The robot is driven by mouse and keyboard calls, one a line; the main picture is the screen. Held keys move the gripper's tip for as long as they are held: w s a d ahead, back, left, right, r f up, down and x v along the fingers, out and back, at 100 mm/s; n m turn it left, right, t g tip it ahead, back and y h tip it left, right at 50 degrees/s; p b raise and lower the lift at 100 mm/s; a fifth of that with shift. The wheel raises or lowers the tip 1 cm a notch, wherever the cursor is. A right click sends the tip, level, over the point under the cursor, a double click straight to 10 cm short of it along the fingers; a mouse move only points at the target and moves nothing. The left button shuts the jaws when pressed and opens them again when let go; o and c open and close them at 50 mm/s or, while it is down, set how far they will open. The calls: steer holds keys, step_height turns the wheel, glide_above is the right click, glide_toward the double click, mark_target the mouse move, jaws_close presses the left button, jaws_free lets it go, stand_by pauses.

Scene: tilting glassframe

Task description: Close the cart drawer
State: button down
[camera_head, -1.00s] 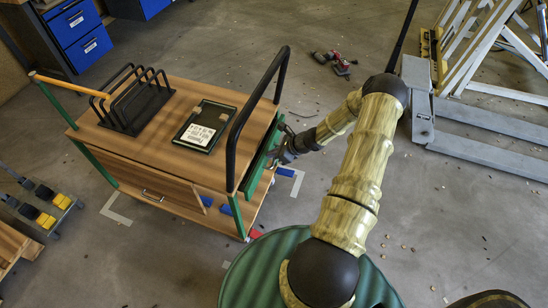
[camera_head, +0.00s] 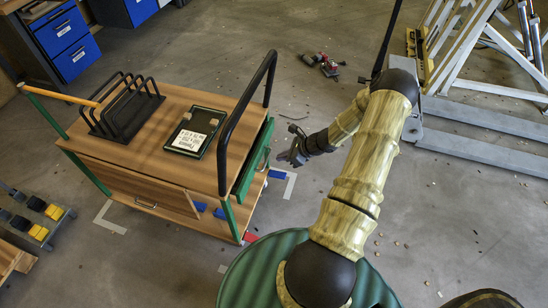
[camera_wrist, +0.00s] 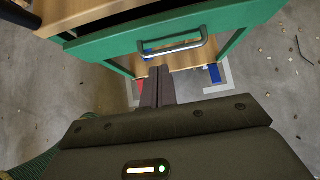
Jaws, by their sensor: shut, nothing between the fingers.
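The wooden cart (camera_head: 150,148) has green legs and a black push bar. Its drawer has a green front (camera_head: 254,160) on the cart's right side, standing a little out from the body. In the wrist view the green front (camera_wrist: 105,46) spans the top, with a dark gap behind it, so the drawer is partly open. Its metal bar handle (camera_wrist: 175,47) is at the middle. My gripper (camera_head: 284,157) is shut and empty, just right of the drawer front. In the wrist view its fingers (camera_wrist: 158,72) point at the front just below the handle, seemingly apart from it.
A black rack (camera_head: 122,108) and a framed panel (camera_head: 197,130) lie on the cart top. A grey metal frame (camera_head: 480,120) stands right.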

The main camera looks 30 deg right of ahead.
steer(key=v, duration=0.5)
steer(key=shift+r, duration=0.3)
steer(key=shift+d, duration=0.1)
steer(key=s+a+r+n+g+h, duration=0.2)
steer(key=s+a+r+n, duration=0.4)
steer(key=a+r+n, duration=0.5)
steer(key=s+a+r+n+g+h, duration=0.2)
steer(key=s+a+r+n+h, duration=0.2)
steer(key=s+a+r+n, duration=0.3)
steer(key=a+r+n, duration=0.4)
steer(key=r+n, duration=0.1)
steer(key=n, duration=0.4)
steer(key=shift+a+r+n, duration=0.3)
steer(key=shift+w, duration=0.15)
